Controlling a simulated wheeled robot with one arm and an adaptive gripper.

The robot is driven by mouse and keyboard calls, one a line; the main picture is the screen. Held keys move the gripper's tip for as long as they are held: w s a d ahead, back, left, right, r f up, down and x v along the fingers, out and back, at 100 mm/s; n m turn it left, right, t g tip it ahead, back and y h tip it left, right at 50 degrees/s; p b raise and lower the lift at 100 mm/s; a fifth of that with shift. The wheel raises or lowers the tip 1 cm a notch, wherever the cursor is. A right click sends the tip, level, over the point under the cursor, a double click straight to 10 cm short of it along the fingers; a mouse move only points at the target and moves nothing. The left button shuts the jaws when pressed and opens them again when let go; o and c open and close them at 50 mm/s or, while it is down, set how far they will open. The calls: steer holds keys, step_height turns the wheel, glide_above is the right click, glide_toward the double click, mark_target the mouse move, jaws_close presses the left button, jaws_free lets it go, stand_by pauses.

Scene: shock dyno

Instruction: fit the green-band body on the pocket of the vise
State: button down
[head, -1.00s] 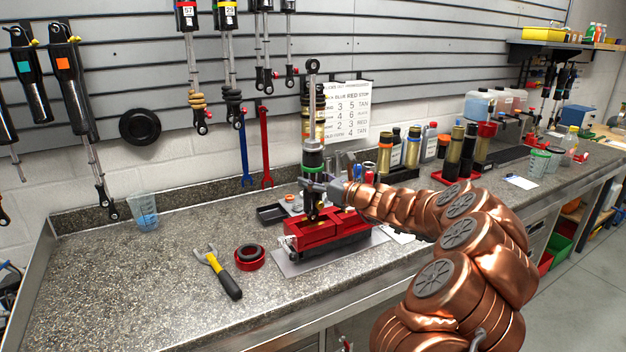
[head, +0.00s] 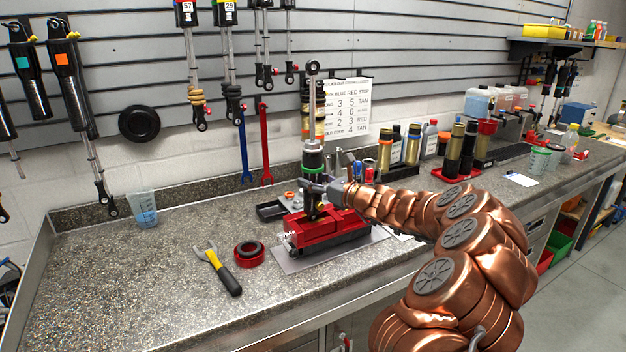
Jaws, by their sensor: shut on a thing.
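The green-band body (head: 313,160) is an upright shock with a green ring, a dark lower part and a silver shaft rising to an eye at its top. My gripper (head: 315,185) is shut around it below the green band. The red vise (head: 309,233) sits on a grey plate on the counter, directly under the body. The body's lower end is at the vise's top, between its red jaws. My gripper partly covers that place, so I cannot tell how deep the end sits in the pocket.
A blue-marked beaker (head: 143,209) stands at the back left. The counter's front left is clear.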

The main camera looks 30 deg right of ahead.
steer(key=shift+f+b, duration=0.35)
steer(key=shift+f, duration=0.45)
steer(key=shift+f, duration=0.1)
steer(key=shift+c, duration=1.6)
jaws_free()
steer(key=v, duration=1.2)
